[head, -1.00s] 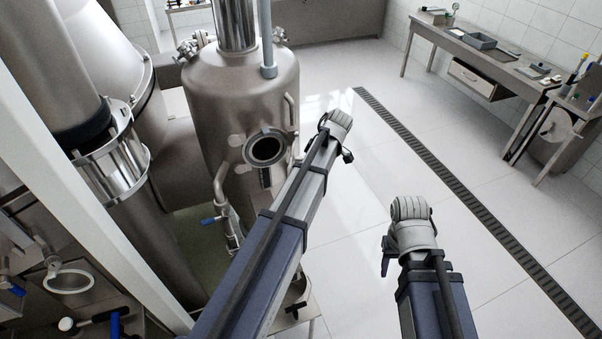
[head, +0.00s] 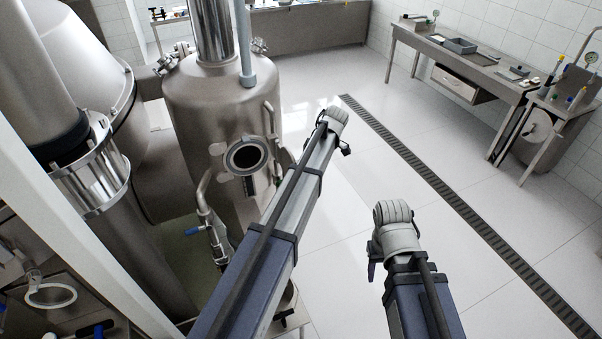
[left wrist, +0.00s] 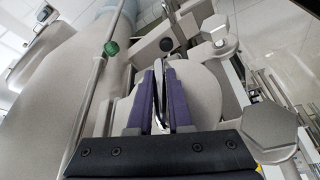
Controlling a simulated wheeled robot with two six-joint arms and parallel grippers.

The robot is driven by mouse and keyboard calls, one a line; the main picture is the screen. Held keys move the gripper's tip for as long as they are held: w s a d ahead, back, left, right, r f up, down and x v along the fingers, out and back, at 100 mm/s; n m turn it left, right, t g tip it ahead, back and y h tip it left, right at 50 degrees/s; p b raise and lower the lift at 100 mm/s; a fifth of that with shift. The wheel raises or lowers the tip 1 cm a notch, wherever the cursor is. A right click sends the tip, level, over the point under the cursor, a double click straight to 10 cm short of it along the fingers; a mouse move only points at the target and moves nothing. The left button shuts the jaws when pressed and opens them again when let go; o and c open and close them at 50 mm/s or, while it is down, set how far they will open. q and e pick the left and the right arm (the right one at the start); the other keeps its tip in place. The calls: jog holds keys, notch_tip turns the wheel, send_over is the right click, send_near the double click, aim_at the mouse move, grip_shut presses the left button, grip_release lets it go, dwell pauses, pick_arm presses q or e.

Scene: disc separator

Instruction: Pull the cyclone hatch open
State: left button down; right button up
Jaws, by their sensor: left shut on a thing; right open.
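The cyclone is probably the brushed-steel vessel (head: 215,100) at left centre in the head view. My right gripper (head: 372,268) shows only as a small blue part, clear of the vessel.
A steel bench (head: 455,52) with trays stands at the back right. A floor drain grate (head: 440,182) runs diagonally across open white floor. A valve with a blue handle (head: 192,231) sits below the port. A pale post (head: 70,205) stands at the left.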

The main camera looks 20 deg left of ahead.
pick_arm(q)
jog(key=shift+w+d, duration=0.15)
jog(key=shift+w, duration=0.6)
jog(key=c, duration=0.8)
grip_release()
jog(key=shift+w, duration=0.1)
jog(key=shift+c, duration=0.2)
jog(key=shift+r, duration=0.1)
jog(key=p+v, duration=0.7)
jog(key=shift+d+r, duration=0.25)
